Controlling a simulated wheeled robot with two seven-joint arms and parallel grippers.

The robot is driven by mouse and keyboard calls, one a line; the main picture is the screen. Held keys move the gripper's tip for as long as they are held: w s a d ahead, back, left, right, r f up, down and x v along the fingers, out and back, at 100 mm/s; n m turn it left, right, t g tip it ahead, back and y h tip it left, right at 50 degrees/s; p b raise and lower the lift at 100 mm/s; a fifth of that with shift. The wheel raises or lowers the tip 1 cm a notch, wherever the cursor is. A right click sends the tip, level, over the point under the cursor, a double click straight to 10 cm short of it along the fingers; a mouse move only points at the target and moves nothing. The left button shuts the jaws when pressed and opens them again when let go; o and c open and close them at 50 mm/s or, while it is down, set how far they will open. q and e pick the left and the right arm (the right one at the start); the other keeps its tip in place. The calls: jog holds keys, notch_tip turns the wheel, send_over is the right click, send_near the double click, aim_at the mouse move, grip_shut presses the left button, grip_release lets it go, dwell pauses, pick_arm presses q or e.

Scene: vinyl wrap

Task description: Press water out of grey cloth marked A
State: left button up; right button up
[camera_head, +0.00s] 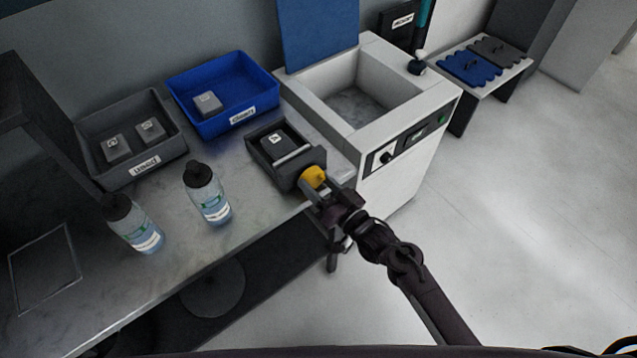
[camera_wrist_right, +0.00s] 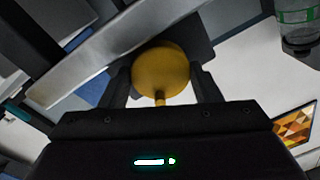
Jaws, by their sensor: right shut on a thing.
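A grey folded cloth (camera_head: 277,146) with a small white label lies in a dark press tray (camera_head: 262,160) at the table's right end; the label's letter is too small to read surely. A pale bar (camera_head: 294,157) crosses the tray beside the cloth. A yellow knob (camera_head: 316,175) sits on the press's front block. My right gripper (camera_head: 318,186) is shut on this knob. In the right wrist view the yellow knob (camera_wrist_right: 160,70) is between the fingers of the gripper (camera_wrist_right: 163,88). My left gripper is not in view.
A grey bin (camera_head: 165,165) holds two labelled grey cloths; a blue bin (camera_head: 238,118) holds one. A sink (camera_head: 310,98) is behind the press.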

jog(key=o, duration=1)
jog(key=shift+s, duration=0.1)
jog(key=b+v, duration=0.1)
jog(key=v, duration=0.6)
jog(key=shift+s+d, duration=0.25)
jog(key=shift+s, duration=0.05)
